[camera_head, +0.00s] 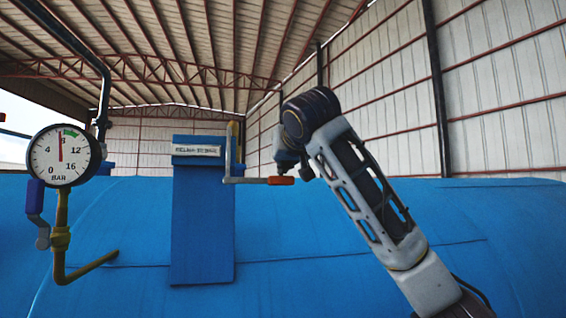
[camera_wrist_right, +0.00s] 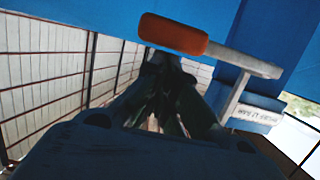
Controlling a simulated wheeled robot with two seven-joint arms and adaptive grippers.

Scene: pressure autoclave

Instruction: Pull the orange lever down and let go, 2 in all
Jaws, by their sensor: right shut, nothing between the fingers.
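The orange lever grip (camera_head: 281,181) sits at the right end of a grey arm that runs out level from the valve beside the blue label post. It also shows in the right wrist view (camera_wrist_right: 172,33), just beyond my fingers. My right gripper (camera_head: 291,160) is beside the grip in the head view, partly hidden by its own wrist. In the right wrist view my right gripper (camera_wrist_right: 160,100) is shut with nothing held. I cannot tell whether its fingers touch the grip. My left gripper is not in view.
A pressure gauge (camera_head: 63,155) on a yellow pipe stands at the left, its needle near the top by the green band. A blue post (camera_head: 203,225) with a white label (camera_head: 198,150) stands left of the lever. The large blue vessel (camera_head: 500,220) fills the lower view.

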